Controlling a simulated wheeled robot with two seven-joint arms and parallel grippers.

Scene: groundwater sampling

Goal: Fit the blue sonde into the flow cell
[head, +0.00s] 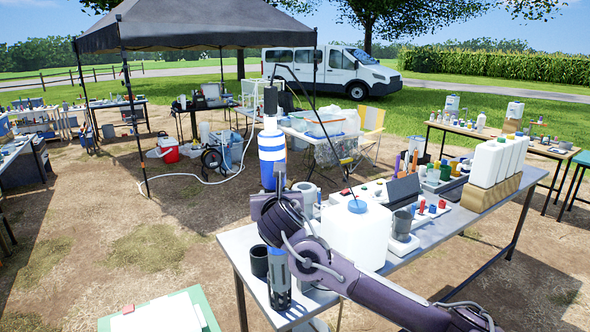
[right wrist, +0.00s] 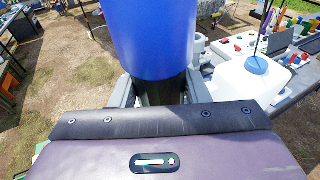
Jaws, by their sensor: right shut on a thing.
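The blue sonde (head: 268,175), a tall upright cylinder with blue and white bands and a dark top, stands above the near left end of the grey table. In the right wrist view its blue body (right wrist: 154,40) rises from between the fingers. My right gripper (right wrist: 158,92) is shut on its dark lower section. My left gripper is not in view.
A white container with a blue cap (head: 355,240) stands on the table (head: 420,245) close to my right arm. A grey cup (head: 404,222), several coloured bottles and white jugs (head: 488,162) crowd the table farther right. Bare ground lies left of the table.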

